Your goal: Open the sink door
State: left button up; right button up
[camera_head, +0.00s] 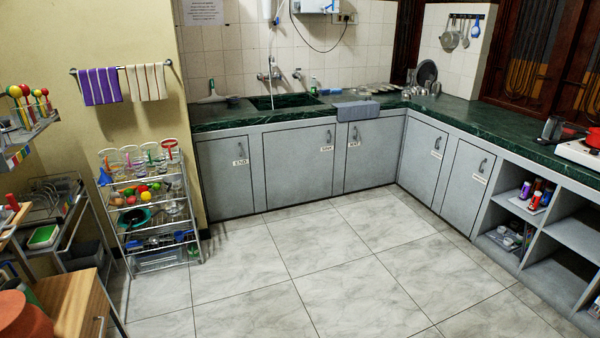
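The sink (283,101) is set into the dark green counter along the back wall. A grey cabinet door (295,168) below it is shut. Its handle (329,137) is near its upper right corner, with a small label under it that is too small to read surely. A grey door to the left (225,180) and one to the right (375,160) are also shut, each with a handle and label. Neither of my grippers is in view.
The tiled floor (340,265) before the cabinets is clear. A wire rack (155,215) with glasses and produce stands left. A grey cloth (357,111) hangs over the counter edge. More cabinets and open shelves (570,235) line the right. A wooden table (75,305) is front left.

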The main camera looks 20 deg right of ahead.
aim_at(298, 162)
jog(key=i+l+z, duration=0.25)
jog(key=i, duration=0.25)
jog(key=i+z, duration=0.3)
jog(key=i, duration=2.75)
jog(key=l+z, duration=0.05)
jog(key=l, duration=0.05)
